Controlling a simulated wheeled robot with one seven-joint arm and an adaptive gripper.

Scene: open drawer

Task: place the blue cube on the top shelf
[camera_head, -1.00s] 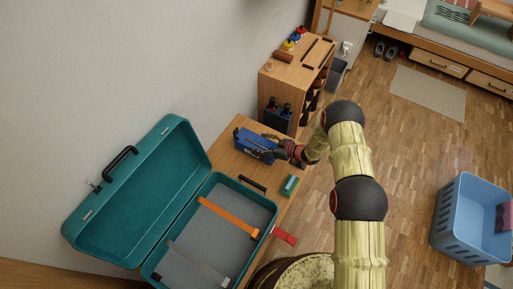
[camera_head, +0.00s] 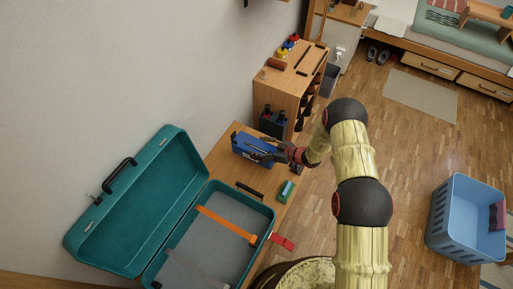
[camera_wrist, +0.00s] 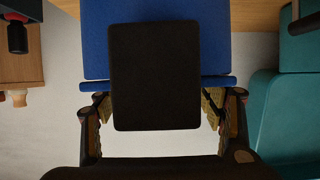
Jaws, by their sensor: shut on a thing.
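A blue box-like thing (camera_head: 245,145), the only blue block near my arm, is in my gripper (camera_head: 283,152) in the head view, over the back of the wooden table. In the wrist view the blue thing (camera_wrist: 100,40) fills the upper middle, with a dark rectangular part (camera_wrist: 155,75) in front of it. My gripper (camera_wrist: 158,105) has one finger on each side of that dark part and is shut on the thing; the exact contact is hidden. A wooden shelf unit (camera_head: 272,92) stands behind the table, with several small things on its top.
Dark bottle-like things (camera_head: 272,124) stand before the shelf unit. A blue basket (camera_head: 465,220) stands on the floor at right.

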